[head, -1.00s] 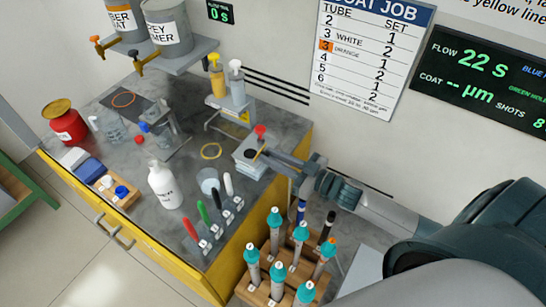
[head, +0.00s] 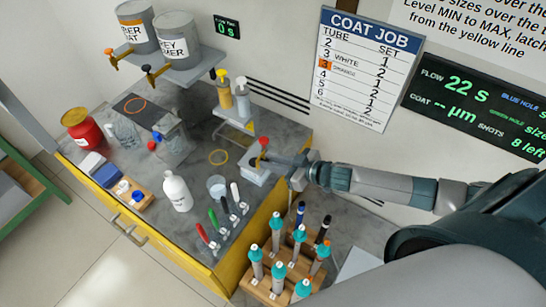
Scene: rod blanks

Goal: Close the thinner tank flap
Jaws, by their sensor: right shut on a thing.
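The thinner tank looks to be the small pale grey box (head: 257,175) near the back right of the grey bench. A red knob (head: 263,142) stands above its top. My right gripper (head: 268,159) reaches in from the right, low over the box and just beside the knob. Its jaws are shut on a small part at the tank top, which looks to be the flap (head: 259,157). The jaws partly hide the flap, and its exact angle is too small to tell. My left gripper is not in view.
A wooden rack (head: 285,262) of teal-capped tubes stands in front of my right arm. Markers (head: 222,227), a white bottle (head: 177,192) and a cup (head: 217,187) stand left of the tank.

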